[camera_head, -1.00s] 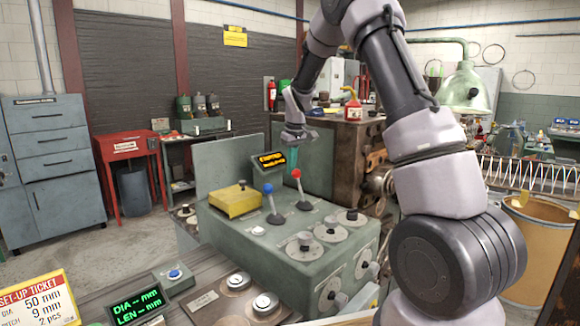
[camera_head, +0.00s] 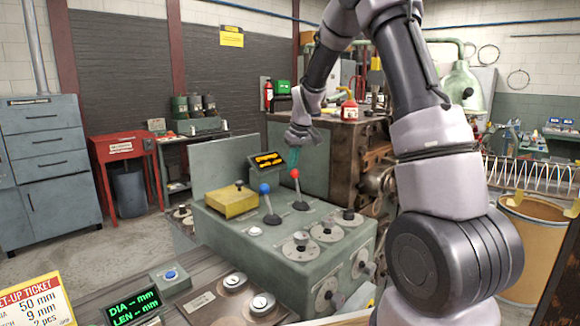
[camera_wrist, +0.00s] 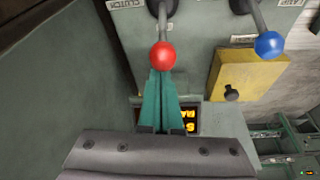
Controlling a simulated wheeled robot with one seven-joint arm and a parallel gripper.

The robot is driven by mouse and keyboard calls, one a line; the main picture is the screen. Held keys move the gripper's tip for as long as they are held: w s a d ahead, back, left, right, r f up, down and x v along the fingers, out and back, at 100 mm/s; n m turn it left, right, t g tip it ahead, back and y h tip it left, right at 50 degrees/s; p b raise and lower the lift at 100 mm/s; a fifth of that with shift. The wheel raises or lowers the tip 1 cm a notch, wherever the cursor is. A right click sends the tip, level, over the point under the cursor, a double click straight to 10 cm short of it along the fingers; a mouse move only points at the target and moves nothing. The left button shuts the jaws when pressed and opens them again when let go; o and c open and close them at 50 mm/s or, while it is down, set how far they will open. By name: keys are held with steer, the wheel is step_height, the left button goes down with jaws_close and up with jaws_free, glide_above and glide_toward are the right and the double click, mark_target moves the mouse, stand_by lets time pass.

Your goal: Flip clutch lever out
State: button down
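The clutch lever has a red ball knob (camera_head: 295,174) on a dark stem and stands on the green control box (camera_head: 290,258). In the wrist view the red knob (camera_wrist: 163,55) is just beyond my fingertips, and a label at its base reads CLUTCH. My gripper (camera_wrist: 160,74) has teal fingers that lie close together and look shut with nothing between them. In the head view my gripper (camera_head: 293,160) hangs just above the red knob. I cannot tell whether the tips touch it.
A blue-knobbed lever (camera_wrist: 269,44) stands beside the clutch lever, near a yellow box (camera_wrist: 246,75). An orange-lit display (camera_head: 267,160) is close behind my fingers. Several dials (camera_head: 327,231) cover the front and right of the control box.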

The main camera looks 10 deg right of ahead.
steer(key=shift+s+d+r+t+y, duration=0.15)
steer(key=shift+s+d+t+y, duration=0.15)
steer(key=shift+s, duration=0.2)
steer(key=shift+s+d+r+t+y, duration=0.1)
steer(key=shift+s+d+r+t, duration=0.1)
steer(key=shift+s+d, duration=0.25)
steer(key=s+d, duration=0.3)
steer(key=s, duration=0.2)
steer(key=shift+f, duration=0.45)
steer(key=shift+s+d, duration=0.1)
steer(key=shift+d, duration=0.15)
steer(key=v, duration=1.1)
steer(key=shift+w+a+r, duration=0.25)
steer(key=shift+w+a, duration=0.15)
steer(key=shift+w, duration=0.05)
